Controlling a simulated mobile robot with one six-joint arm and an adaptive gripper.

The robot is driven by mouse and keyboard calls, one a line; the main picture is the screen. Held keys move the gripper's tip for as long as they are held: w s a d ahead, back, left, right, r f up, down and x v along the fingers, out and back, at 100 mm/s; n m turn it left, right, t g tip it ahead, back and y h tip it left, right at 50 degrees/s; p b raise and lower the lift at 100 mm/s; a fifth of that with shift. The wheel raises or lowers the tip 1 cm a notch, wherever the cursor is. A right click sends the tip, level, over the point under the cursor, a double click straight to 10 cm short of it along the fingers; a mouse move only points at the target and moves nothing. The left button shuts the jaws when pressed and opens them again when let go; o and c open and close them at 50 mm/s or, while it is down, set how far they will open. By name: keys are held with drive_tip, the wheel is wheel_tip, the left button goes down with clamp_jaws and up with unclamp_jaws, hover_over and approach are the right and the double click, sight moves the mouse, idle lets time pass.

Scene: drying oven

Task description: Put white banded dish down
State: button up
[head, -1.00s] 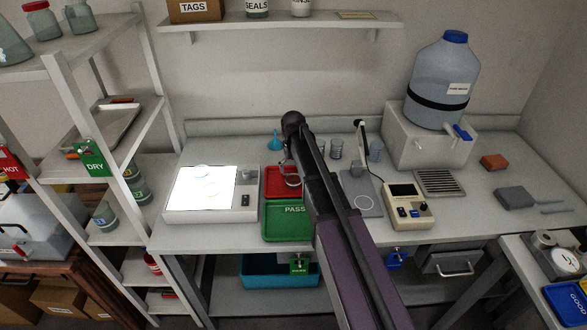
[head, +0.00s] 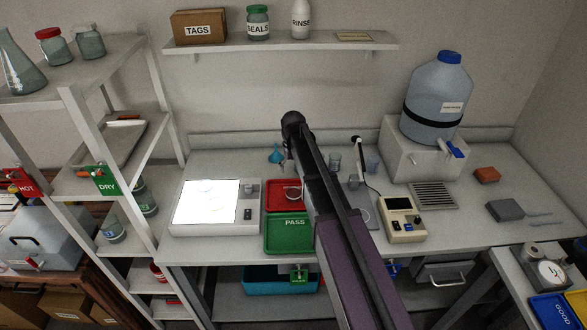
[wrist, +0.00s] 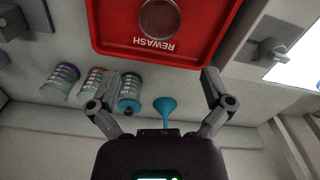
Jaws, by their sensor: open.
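A round clear dish with a pale rim (wrist: 160,18) lies in the red REWASH tray (wrist: 110,38). A white band cannot be made out clearly. In the head view the dish (head: 293,194) sits in the red tray (head: 274,188), just behind the green PASS tray (head: 289,234). My gripper (wrist: 160,75) is open and empty in the wrist view, its fingers spread near the tray's edge, apart from the dish. In the head view my arm hides most of the gripper.
A lit panel (head: 206,202) with faint round dishes is left of the trays. A blue funnel (wrist: 165,108) and several jars (wrist: 129,92) stand near my fingers. A meter (head: 402,218) and water jug (head: 437,95) are at right.

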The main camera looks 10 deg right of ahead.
idle(0.7)
drive_tip(key=s+d+m, duration=0.1)
drive_tip(key=s+d, duration=0.2)
drive_tip(key=s, duration=0.9)
drive_tip(key=s+d+m, duration=0.1)
drive_tip(key=s+d, duration=0.2)
drive_tip(key=s, duration=0.9)
drive_tip(key=shift+s+d, duration=0.3)
drive_tip(key=shift+d, duration=0.05)
idle(0.6)
